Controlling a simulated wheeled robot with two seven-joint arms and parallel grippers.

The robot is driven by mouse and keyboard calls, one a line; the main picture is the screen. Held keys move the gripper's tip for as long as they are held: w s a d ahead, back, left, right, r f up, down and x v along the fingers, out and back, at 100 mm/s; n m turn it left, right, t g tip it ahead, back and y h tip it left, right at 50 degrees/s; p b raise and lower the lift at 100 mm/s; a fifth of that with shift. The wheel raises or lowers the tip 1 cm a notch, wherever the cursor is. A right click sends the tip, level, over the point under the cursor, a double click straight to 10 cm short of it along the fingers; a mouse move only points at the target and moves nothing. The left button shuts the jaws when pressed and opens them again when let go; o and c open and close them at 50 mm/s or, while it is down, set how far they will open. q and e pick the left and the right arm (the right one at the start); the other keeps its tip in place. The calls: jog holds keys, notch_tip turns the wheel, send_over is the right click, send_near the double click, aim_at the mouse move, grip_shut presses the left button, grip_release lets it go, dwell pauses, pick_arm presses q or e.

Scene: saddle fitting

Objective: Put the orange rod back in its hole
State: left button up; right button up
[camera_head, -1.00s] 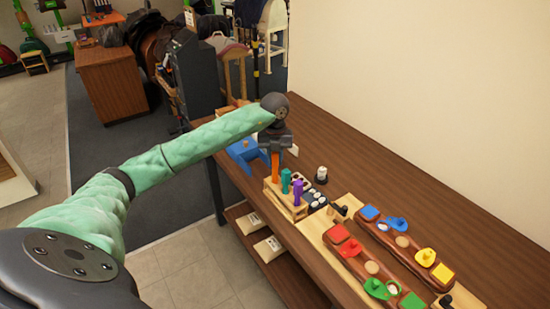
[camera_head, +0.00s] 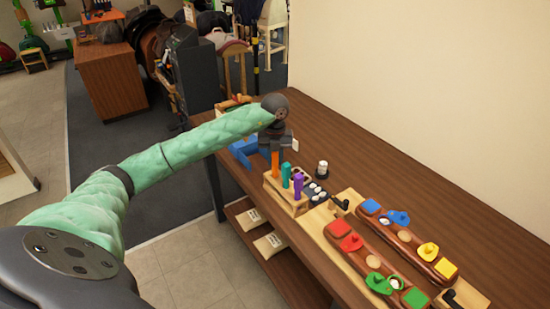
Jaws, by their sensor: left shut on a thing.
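The orange rod (camera_head: 275,164) is upright, its top between the fingers of my left gripper (camera_head: 275,150), which is shut on it. The rod's lower end is at the left end of the wooden block (camera_head: 284,199); I cannot tell whether it is in the hole or just above it. A teal rod (camera_head: 286,175) and a purple rod (camera_head: 298,186) stand upright in the block to the right of it. My right gripper does not show.
A blue object (camera_head: 243,148) lies behind the gripper. A black-and-white tray (camera_head: 315,193) and a white-topped piece (camera_head: 322,169) are close to the block. Boards with coloured pieces (camera_head: 372,262) fill the right front. The table's back (camera_head: 400,183) is clear.

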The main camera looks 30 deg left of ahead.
pick_arm(q)
jog(key=shift+f, duration=0.4)
jog(key=o, duration=0.9)
jog(key=shift+b, duration=0.3)
